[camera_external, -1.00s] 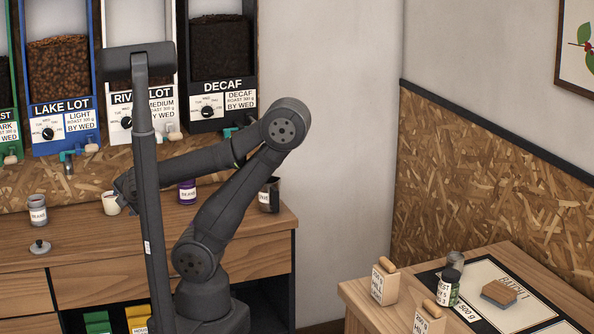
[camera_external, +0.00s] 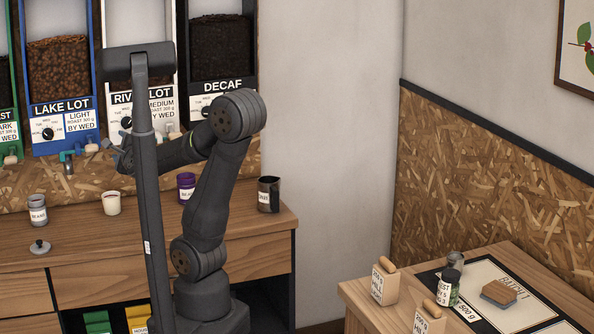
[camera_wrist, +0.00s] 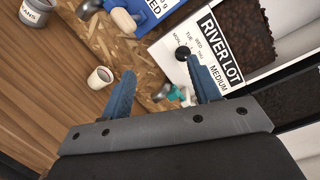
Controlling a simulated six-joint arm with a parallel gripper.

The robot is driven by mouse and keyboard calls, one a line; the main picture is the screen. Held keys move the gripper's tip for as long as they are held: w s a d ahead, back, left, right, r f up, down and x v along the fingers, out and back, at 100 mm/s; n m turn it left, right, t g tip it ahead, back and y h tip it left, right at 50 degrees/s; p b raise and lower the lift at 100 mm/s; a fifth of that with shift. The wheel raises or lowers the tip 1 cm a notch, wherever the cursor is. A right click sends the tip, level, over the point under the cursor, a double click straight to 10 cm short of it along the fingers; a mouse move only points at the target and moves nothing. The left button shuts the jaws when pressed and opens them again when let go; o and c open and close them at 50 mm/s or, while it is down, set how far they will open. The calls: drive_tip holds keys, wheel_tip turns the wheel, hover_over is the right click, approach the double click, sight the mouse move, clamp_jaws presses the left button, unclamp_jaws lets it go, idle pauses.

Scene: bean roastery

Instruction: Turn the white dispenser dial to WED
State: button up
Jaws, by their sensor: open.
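The white River Lot dispenser (camera_external: 113,108) stands at the back, partly hidden by a dark post in the external view. Its black dial (camera_external: 126,122) shows left of the post. In the wrist view the dispenser's label panel (camera_wrist: 218,55) is at upper right, with the dial (camera_wrist: 182,53) just beyond my right fingertip. Day names ring the dial; its exact setting is too small to read. My gripper (camera_wrist: 160,68) is open and empty, with its two blue fingers apart. In the external view my gripper (camera_external: 122,156) is below the dial, partly behind the post.
The blue Lake Lot dispenser (camera_external: 62,112) and black Decaf dispenser (camera_external: 222,87) flank the white one. A white cup (camera_external: 111,203), a purple tin (camera_external: 186,186), a dark tin (camera_external: 268,195) and a labelled jar (camera_external: 38,210) stand on the counter below.

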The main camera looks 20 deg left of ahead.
drive_tip(key=w+d+m+t+h, duration=0.2)
drive_tip(key=w+m+t, duration=0.15)
drive_tip(key=m, duration=0.25)
approach(127, 124)
drive_tip(key=shift+g, duration=0.35)
drive_tip(key=x, duration=0.9)
drive_tip(key=shift+d+r, duration=0.15)
drive_tip(key=c, duration=1)
